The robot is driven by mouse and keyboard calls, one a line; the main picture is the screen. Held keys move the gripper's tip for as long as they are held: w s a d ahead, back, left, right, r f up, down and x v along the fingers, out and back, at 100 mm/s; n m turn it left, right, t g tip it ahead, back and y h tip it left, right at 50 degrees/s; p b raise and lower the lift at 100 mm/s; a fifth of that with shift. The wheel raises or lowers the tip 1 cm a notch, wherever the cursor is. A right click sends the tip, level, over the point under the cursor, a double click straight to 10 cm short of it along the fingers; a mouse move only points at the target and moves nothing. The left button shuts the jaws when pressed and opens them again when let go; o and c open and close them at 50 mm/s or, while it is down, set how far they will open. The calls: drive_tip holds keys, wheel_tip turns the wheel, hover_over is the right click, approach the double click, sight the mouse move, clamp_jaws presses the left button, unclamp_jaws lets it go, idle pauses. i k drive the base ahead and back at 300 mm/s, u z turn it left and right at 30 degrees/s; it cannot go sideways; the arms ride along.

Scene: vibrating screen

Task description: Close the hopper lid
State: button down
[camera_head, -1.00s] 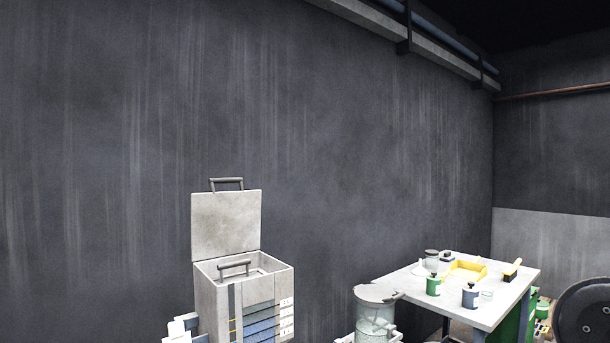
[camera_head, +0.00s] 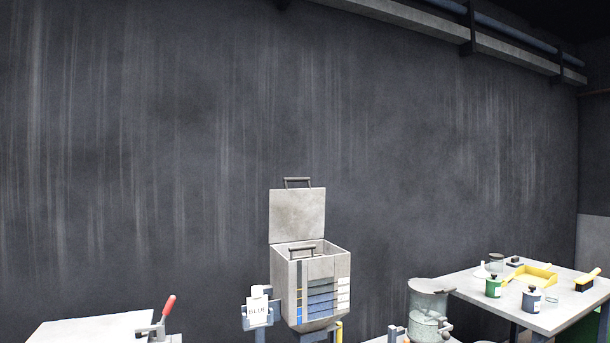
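A dark handle (camera_head: 298,181) sits on the lid's top edge. A second dark handle (camera_head: 302,251) shows at the hopper's opening. My gripper is not in view.
A light table (camera_head: 480,283) at the right holds a yellow tray (camera_head: 534,275) and several small containers. A glass-like vessel (camera_head: 428,308) stands between it and the hopper. A pale surface (camera_head: 85,330) with a red-handled clamp (camera_head: 168,306) is at lower left. A dark wall (camera_head: 200,130) lies behind.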

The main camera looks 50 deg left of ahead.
sight(295, 215)
drive_tip(key=u, duration=0.25)
drive_tip(key=i, duration=1.2)
drive_tip(key=u, duration=1.15)
drive_tip(key=i, duration=1.05)
drive_tip(key=u, duration=0.85)
